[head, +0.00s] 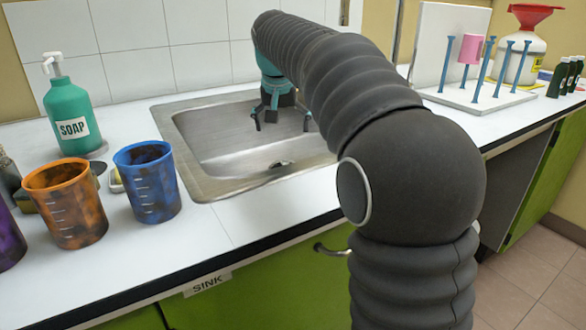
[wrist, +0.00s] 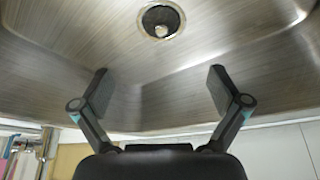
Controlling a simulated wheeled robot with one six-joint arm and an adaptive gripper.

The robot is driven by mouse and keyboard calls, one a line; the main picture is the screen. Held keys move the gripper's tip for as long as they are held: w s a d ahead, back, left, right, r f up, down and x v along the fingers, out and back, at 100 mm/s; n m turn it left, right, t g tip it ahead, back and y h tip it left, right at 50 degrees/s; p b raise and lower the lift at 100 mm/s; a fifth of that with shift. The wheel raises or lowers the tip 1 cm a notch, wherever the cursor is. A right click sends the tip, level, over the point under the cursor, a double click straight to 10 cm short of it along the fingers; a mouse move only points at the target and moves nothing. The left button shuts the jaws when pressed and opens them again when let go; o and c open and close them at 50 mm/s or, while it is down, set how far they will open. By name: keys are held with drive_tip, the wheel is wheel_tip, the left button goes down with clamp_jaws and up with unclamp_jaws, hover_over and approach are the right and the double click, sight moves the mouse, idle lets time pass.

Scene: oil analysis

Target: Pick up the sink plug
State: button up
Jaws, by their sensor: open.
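My gripper (head: 282,117) is open and empty above the back part of the metal sink (head: 183,150). In the wrist view my gripper (wrist: 159,82) has its two fingers spread wide apart, with only bare steel between them. The round drain (head: 282,164) is in the sink floor, nearer the front than my gripper. It also shows in the wrist view as a dark drain opening (wrist: 152,18) at the top, beyond the fingertips. A small pale patch shows inside it. I cannot tell whether this is the sink plug, and no plug is clearly identifiable elsewhere.
Left of the sink stand a blue cup (head: 150,185), an orange cup (head: 68,205) and a green soap bottle (head: 70,115). A rack with blue pegs (head: 478,75) stands at the right. Sink walls surround my gripper; the basin floor looks clear.

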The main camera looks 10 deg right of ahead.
approach(285, 163)
drive_tip(key=x, duration=0.5)
drive_tip(key=shift+w+d+b, duration=0.1)
drive_tip(key=shift+w+b, duration=0.15)
drive_tip(key=shift+b, duration=0.15)
drive_tip(key=shift+x, duration=2.55)
drive_tip(key=shift+s, duration=0.1)
drive_tip(key=shift+c, duration=0.5)
drive_tip(key=shift+f, duration=0.1)
clamp_jaws()
